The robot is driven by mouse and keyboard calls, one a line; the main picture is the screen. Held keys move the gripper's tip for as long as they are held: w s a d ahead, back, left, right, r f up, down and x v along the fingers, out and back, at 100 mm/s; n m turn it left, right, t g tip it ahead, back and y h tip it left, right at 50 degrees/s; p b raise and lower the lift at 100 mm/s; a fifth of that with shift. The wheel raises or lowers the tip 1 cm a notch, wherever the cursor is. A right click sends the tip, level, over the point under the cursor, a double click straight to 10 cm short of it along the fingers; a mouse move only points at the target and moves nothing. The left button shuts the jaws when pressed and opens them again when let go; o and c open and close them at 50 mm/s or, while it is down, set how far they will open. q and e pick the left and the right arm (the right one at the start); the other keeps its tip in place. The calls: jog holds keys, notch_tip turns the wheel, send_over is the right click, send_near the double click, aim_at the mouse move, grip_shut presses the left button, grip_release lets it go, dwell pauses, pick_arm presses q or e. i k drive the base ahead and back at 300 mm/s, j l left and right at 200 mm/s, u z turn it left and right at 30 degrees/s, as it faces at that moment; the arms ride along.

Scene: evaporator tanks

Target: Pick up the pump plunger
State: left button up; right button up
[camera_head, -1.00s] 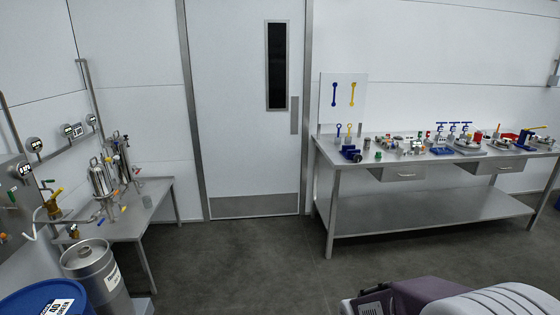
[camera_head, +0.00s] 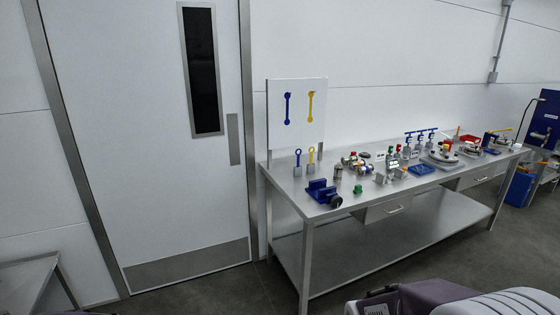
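I cannot make out for sure which part is the pump plunger. Small parts and fittings stand on the steel workbench (camera_head: 285,170) on the right. They include a blue vise (camera_head: 322,192) at the near left corner, a small green part (camera_head: 358,189), a cluster of metal valve fittings (camera_head: 355,162), a metal assembly with a round base (camera_head: 440,158) and a blue block (camera_head: 421,169). Neither of my grippers shows. Only purple and white parts of my own body show along the bottom edge.
A white panel (camera_head: 298,128) with a blue and a yellow wrench stands at the bench's left end. A closed door (camera_head: 145,150) is behind on the left. A steel table corner (camera_head: 25,275) shows lower left. Grey floor (camera_head: 215,290) lies clear before the bench.

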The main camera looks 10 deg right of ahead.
aim_at(338, 170)
jog(key=i+l+z, duration=0.2)
jog(key=i+z, duration=0.6)
jog(key=z, duration=0.2)
jog(key=i+j+z, duration=0.1)
jog(key=i+z, duration=0.35)
jog(key=i+l+u, duration=0.1)
jog(key=i, duration=0.35)
jog(key=i+l+u, duration=0.15)
jog(key=i, duration=0.3)
jog(key=i+l+u, duration=0.1)
jog(key=i+l, duration=0.15)
jog(key=i, duration=0.2)
jog(key=i+j, duration=0.25)
jog(key=i, duration=0.05)
